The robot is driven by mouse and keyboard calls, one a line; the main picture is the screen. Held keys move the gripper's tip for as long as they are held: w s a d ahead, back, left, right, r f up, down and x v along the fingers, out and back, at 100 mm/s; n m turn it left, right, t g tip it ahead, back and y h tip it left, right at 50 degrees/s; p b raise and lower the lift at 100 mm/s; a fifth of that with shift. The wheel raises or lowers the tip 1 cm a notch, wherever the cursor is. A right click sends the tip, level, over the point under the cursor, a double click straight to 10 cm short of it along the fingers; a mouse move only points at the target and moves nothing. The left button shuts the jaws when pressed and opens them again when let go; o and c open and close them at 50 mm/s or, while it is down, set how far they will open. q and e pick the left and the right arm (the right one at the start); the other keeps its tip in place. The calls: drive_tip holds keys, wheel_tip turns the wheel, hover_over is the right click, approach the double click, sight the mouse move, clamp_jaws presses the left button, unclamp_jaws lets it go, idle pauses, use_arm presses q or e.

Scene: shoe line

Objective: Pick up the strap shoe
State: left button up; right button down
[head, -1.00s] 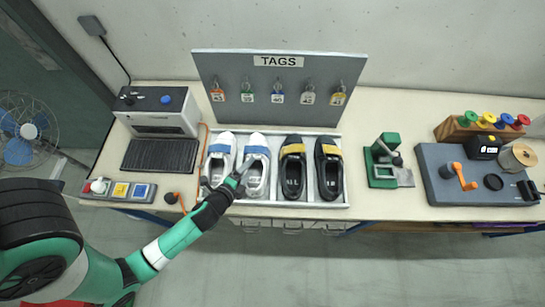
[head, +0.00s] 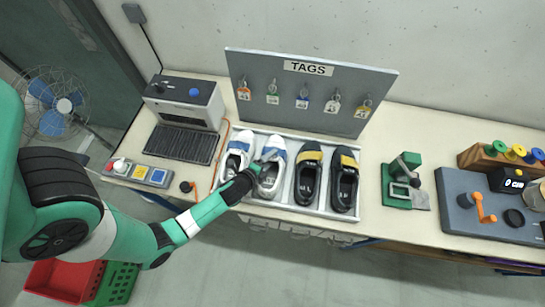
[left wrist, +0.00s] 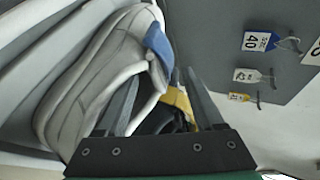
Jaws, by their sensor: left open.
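Two white shoes with blue straps and two black shoes with yellow straps stand in a row in a shallow tray (head: 300,212). My left gripper (head: 262,172) is over the second white shoe (head: 269,182), covering part of its opening. The first white shoe (head: 237,156) is to its left; the black shoes (head: 308,175) (head: 344,185) are to its right. In the left wrist view my open gripper (left wrist: 160,88) has one finger across the white shoe (left wrist: 95,85) and the other to its right, with part of that shoe between. I cannot tell whether they touch. My right gripper is not in view.
A grey TAGS board (head: 305,92) with hanging tags stands behind the tray. A black-and-white machine (head: 184,105) and button panel (head: 143,172) are on the left. A green press (head: 405,183) and grey station (head: 495,212) stand to the right.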

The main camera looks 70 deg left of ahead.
use_arm(q)
drive_tip(key=x, duration=0.3)
drive_tip(key=shift+w+a+f+b, duration=0.15)
drive_tip(key=shift+w+a+b, duration=0.1)
drive_tip(key=shift+b, duration=0.1)
clamp_jaws()
